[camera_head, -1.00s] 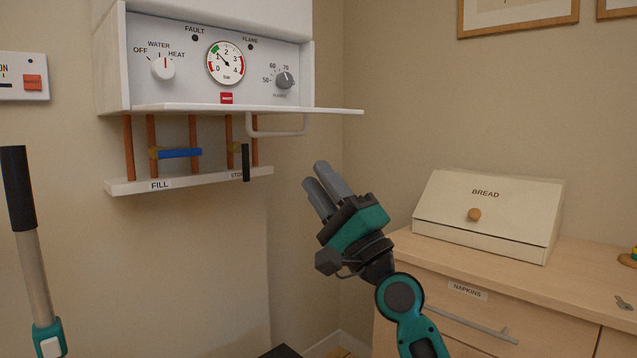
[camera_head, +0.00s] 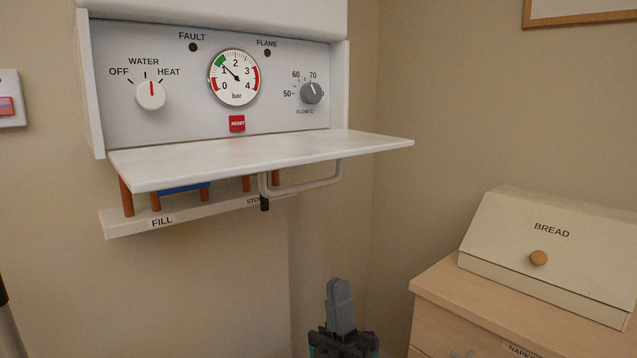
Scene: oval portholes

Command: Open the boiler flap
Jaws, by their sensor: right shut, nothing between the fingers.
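The boiler (camera_head: 215,17) hangs on the wall in the upper left, with its control panel uncovered. Its white flap (camera_head: 250,156) is folded down and sticks out roughly level below the panel. A pale bar handle (camera_head: 312,186) hangs from the underside of the flap, near its right end. My right gripper (camera_head: 340,290) is at the bottom middle, below the handle and apart from it. Its fingers point up, shut and empty. My left gripper is out of view.
Under the flap are copper pipes, a partly hidden blue lever (camera_head: 183,188) and a white rail (camera_head: 190,221) marked FILL. A bread bin (camera_head: 560,245) stands on a wooden cabinet (camera_head: 430,283) at the right. The wall space between gripper and flap is clear.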

